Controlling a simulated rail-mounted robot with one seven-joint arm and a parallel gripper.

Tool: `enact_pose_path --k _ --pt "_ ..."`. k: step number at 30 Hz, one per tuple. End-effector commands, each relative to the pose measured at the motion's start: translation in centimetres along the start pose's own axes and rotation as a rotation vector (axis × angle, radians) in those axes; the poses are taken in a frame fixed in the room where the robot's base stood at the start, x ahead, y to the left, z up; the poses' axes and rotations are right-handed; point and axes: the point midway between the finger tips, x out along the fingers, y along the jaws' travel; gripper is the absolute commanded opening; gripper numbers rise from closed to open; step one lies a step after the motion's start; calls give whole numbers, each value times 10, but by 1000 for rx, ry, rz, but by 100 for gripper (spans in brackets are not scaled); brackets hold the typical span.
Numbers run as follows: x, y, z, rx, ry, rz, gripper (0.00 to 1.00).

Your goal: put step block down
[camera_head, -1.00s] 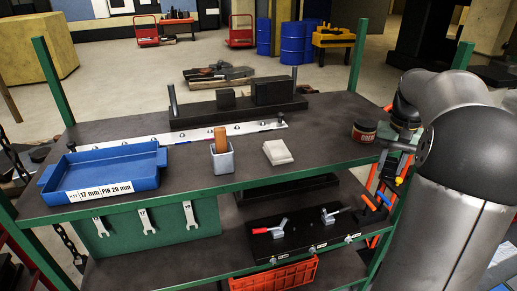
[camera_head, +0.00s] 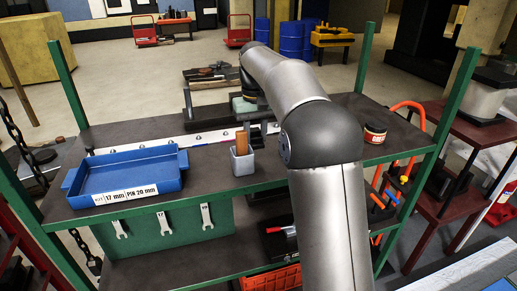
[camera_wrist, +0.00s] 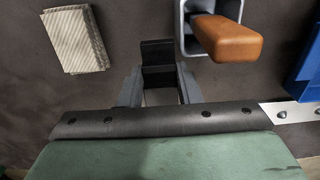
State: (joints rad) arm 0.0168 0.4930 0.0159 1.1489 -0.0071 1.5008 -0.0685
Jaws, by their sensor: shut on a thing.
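My gripper (camera_wrist: 158,92) points down over the shelf top, between the grey cup and the pale pad. Its fingers are shut on a dark step block (camera_wrist: 157,55), which shows a step between them in the wrist view. In the head view a dark shape just right of the cup is partly covered by my arm. I cannot tell whether the block touches the shelf.
The grey cup (camera_head: 242,160) with a brown-handled tool (camera_wrist: 225,38) stands close beside my gripper. The pale pad (camera_wrist: 75,40) lies on the other side. A blue tray (camera_head: 68,187) sits at left, a small jar (camera_head: 375,133) at right.

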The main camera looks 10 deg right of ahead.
Motion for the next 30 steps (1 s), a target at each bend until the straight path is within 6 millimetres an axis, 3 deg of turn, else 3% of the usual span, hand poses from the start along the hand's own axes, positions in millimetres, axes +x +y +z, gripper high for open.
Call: enact_pose_path --k 12,24,25,27,30 --pt "46 1 0 2 0 0 0" --pt "53 1 0 2 2 0 0" --pt "52 1 0 2 2 0 39" --pt "52 1 0 2 1 0 52" --pt "52 1 0 2 1 0 52"
